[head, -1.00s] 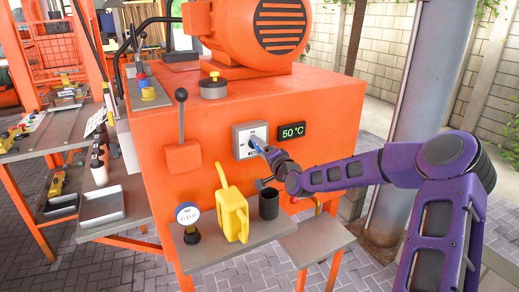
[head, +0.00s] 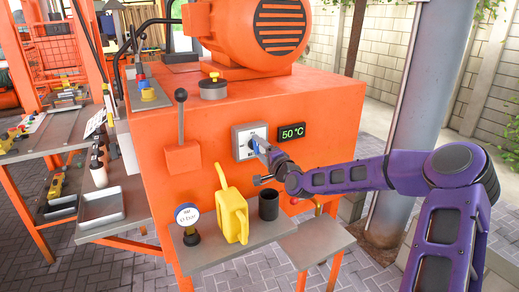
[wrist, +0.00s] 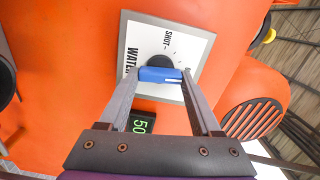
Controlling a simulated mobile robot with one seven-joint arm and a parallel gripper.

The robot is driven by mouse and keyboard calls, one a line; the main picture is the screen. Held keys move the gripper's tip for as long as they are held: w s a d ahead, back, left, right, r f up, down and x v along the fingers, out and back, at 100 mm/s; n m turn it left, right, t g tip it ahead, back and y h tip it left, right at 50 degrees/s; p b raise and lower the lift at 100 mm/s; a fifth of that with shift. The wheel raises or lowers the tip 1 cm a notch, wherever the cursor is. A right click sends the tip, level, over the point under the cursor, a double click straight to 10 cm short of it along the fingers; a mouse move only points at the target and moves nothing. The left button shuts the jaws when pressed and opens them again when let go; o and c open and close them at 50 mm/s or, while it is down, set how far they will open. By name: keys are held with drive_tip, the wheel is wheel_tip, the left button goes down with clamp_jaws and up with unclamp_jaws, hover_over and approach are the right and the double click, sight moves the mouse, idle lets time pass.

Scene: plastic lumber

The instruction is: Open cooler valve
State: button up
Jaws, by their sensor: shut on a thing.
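The cooler valve is a white square panel (head: 241,141) on the front of the orange machine, with a blue knob handle (head: 259,143). In the wrist view the panel (wrist: 203,42) carries the words "SHUT" and "WATER", partly cut off or covered. A dark round hub (wrist: 161,62) sits at its middle, with the blue handle (wrist: 160,75) in front of it. My gripper (wrist: 161,79) has one finger on each side of the blue handle and is shut on it. In the head view my gripper (head: 269,153) reaches the valve from the right.
A green display (head: 291,132) reading 50 °C is right of the panel. A lever (head: 181,120) stands to its left. Below, a shelf holds a pressure gauge (head: 188,215), a yellow can (head: 231,213) and a dark cup (head: 268,205). A grey pillar (head: 415,90) stands behind my arm.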

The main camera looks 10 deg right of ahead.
drive_tip(key=o, duration=1.4)
drive_tip(key=shift+s, duration=0.1)
drive_tip(key=p+v, duration=0.1)
drive_tip(key=v, duration=1.6)
drive_tip(key=shift+s, duration=0.15)
